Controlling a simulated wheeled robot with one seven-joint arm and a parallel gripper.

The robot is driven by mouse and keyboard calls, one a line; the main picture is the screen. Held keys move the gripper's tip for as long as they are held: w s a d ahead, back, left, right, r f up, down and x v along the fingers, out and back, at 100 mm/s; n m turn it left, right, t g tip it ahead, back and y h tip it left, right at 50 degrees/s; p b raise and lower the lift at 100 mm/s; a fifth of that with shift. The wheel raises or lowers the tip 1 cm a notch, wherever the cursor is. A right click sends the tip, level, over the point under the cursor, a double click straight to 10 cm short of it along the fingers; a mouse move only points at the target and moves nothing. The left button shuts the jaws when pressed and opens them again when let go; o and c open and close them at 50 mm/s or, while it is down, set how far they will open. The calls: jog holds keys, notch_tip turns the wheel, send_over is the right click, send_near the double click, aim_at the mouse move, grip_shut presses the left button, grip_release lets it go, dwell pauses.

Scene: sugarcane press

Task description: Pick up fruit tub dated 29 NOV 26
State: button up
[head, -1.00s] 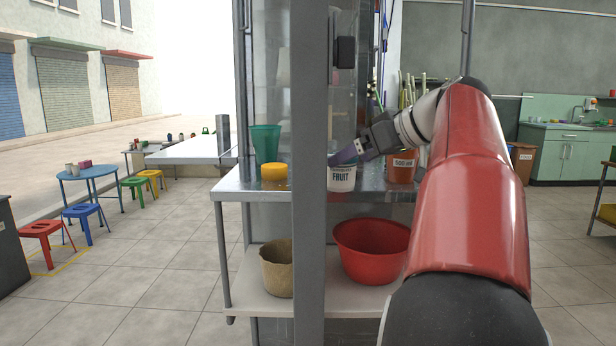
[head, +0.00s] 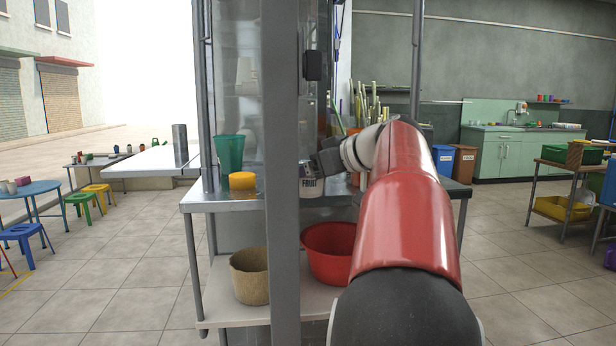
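My gripper (head: 312,167) is at the top of this tub, reaching in from the right. Its fingertips are small, dark and partly hidden by the post, so I cannot see whether they are apart or closed on the tub. A yellow-orange tub or lid (head: 242,181) sits on the counter left of the post, with no label visible.
The grey post (head: 281,170) stands close in front of the counter (head: 225,200). A green cup (head: 229,152) stands at the back left. A red basin (head: 327,252) and a tan pot (head: 249,276) are on the lower shelf. Open tiled floor (head: 130,270) lies to the left.

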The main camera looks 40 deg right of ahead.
jog(key=shift+w+f, duration=0.1)
jog(key=shift+w, duration=0.05)
jog(key=c, duration=1.2)
jog(key=shift+a+r, duration=0.1)
jog(key=shift+r, duration=0.1)
